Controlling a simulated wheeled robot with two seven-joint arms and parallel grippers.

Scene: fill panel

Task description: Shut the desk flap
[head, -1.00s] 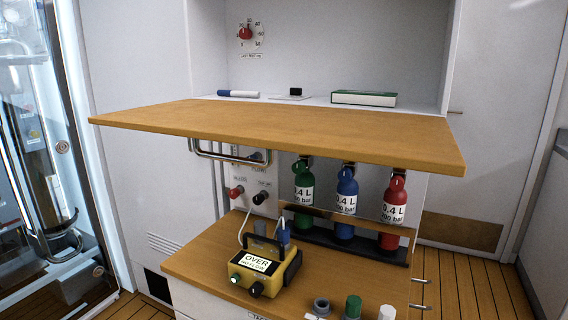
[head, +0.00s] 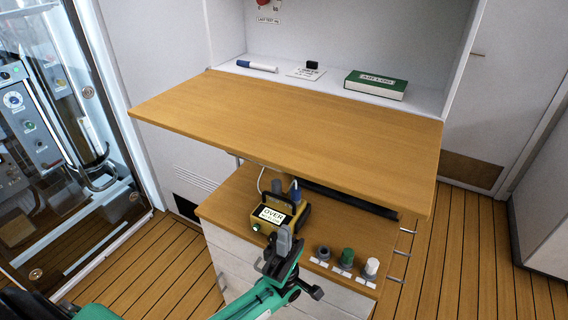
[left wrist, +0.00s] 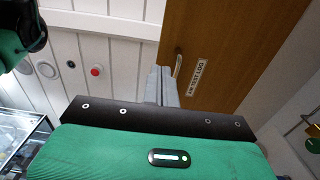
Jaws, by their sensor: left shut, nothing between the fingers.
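The desk flap (head: 300,125) is a wide wooden board that stands out level from the cabinet, above a lower wooden worktop (head: 228,205). My left gripper (head: 285,238) is shut and empty, in front of the worktop's front edge and below the flap's front edge. It is apart from the flap in the head view. In the left wrist view the shut fingers (left wrist: 160,84) point toward a brown wooden surface (left wrist: 225,40) with a metal handle and a label, which looks like the flap's underside. My right gripper is not in view.
A yellow box (head: 272,218) stands on the worktop just behind my left gripper. Grey, green and white knobs (head: 347,257) sit to its right. A blue pen (head: 257,66) and a green book (head: 375,85) lie on the shelf behind the flap. Wooden floor (head: 480,250) is free at right.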

